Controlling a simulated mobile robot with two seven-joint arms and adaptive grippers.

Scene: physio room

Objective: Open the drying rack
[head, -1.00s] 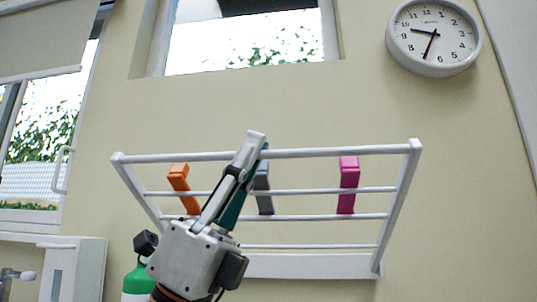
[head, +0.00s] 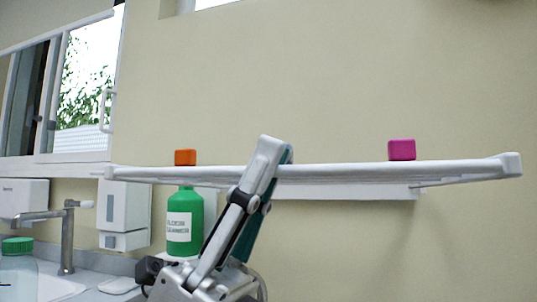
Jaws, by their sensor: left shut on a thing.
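The white drying rack (head: 345,173) is on the wall and shows nearly edge-on, its front bar running across the middle of the head view. My left gripper (head: 272,160) is shut on the front bar, left of the bar's middle. An orange block (head: 185,157) shows above the bar at the left and a magenta block (head: 402,150) above it at the right. The rack's inner bars are mostly hidden behind the front bar. My right gripper is not in view.
A green bottle (head: 184,218) with a white label stands below the rack at the left. A tap (head: 66,235), a sink edge and a white wall dispenser (head: 123,207) are further left. The wall at the right is clear.

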